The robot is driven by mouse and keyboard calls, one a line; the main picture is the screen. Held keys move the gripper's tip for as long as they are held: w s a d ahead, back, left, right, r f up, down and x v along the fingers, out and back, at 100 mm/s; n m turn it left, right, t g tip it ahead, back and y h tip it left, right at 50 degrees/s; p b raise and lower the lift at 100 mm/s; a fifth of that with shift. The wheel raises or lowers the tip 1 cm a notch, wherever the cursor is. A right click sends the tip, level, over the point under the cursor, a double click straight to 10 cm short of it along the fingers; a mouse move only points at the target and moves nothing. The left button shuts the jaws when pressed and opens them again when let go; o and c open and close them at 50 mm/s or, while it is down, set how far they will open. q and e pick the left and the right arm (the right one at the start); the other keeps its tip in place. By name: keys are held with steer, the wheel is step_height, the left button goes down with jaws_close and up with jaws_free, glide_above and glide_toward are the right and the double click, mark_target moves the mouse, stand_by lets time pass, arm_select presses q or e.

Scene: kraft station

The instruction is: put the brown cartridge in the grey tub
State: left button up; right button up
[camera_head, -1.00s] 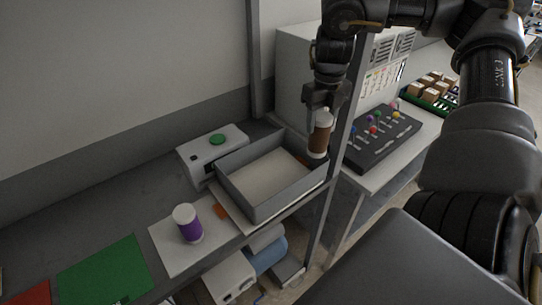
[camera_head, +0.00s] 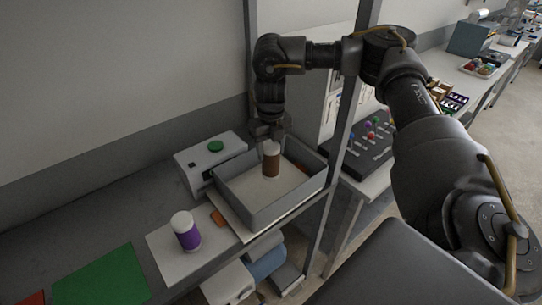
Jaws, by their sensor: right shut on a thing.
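The brown cartridge (camera_head: 271,161) has a pale top and is held upright in my right gripper (camera_head: 268,137). The gripper is shut on its upper part. The tub is an open, shallow box on the bench. My left gripper is not in view.
A purple cartridge (camera_head: 186,231) with a white cap stands on a white sheet left of the tub. A grey post (camera_head: 343,140) rises just right of the tub. A green mat (camera_head: 101,279) lies at left.

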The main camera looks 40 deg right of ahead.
step_height(320, 180, down, 2)
steer(key=shift+f, duration=0.1)
steer(key=shift+d+f+p, duration=0.1)
steer(key=shift+f+p, duration=0.2)
steer(key=shift+f, duration=0.1)
steer(key=shift+f, duration=0.6)
steer(key=o, duration=1.1)
steer(key=shift+r, duration=0.1)
